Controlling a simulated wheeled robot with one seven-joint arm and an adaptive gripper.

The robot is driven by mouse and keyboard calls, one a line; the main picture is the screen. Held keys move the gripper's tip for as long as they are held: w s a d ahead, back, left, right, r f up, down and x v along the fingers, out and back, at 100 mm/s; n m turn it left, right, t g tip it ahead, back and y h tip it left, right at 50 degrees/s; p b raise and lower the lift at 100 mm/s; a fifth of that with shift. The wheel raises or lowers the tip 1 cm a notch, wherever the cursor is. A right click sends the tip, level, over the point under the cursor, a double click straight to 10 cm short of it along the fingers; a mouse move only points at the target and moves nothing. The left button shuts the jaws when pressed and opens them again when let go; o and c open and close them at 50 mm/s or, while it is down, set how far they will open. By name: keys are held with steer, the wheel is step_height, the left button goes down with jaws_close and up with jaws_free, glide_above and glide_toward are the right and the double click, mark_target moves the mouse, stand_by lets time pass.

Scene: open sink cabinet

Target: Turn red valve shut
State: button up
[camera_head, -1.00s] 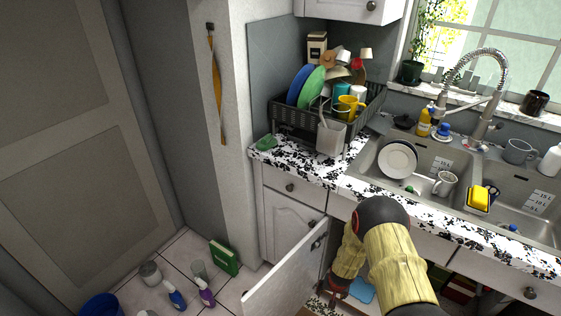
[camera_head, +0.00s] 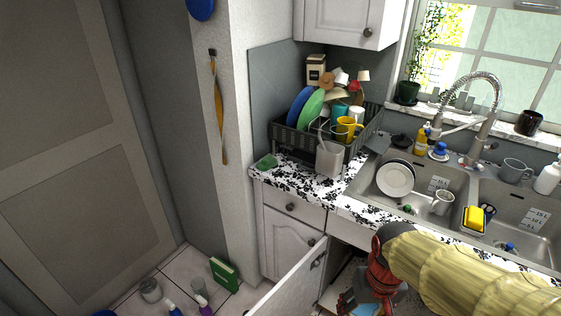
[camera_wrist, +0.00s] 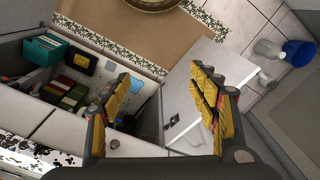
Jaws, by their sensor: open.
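I cannot make out the red valve in either view. In the wrist view my gripper (camera_wrist: 163,82) is open, with its yellow-and-black fingers spread and nothing between them. It is above the opening of the sink cabinet (camera_wrist: 22,133), with the cabinet's inside to the left and the open white door (camera_wrist: 190,102) beyond the fingers. In the head view the open door (camera_head: 292,284) shows below the counter.
Inside the cabinet are a teal box (camera_wrist: 45,48), a yellow item (camera_wrist: 82,62) and several packed items. A brown rug (camera_wrist: 130,32) lies on the floor. A blue bucket (camera_wrist: 300,53) stands beyond the door. Above are the sink (camera_head: 432,205) and dish rack (camera_head: 310,140).

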steer(key=s+r+t+p, duration=0.1)
steer(key=s+r+t, duration=0.1)
steer(key=r, duration=0.5)
steer(key=s+r+t+p, duration=0.1)
steer(key=s+r+t, duration=0.1)
steer(key=r, duration=0.6)
steer(key=shift+s+t, duration=0.2)
steer(key=shift+t, duration=0.3)
steer(key=shift+d+r, duration=0.1)
steer(key=shift+c, duration=1.2)
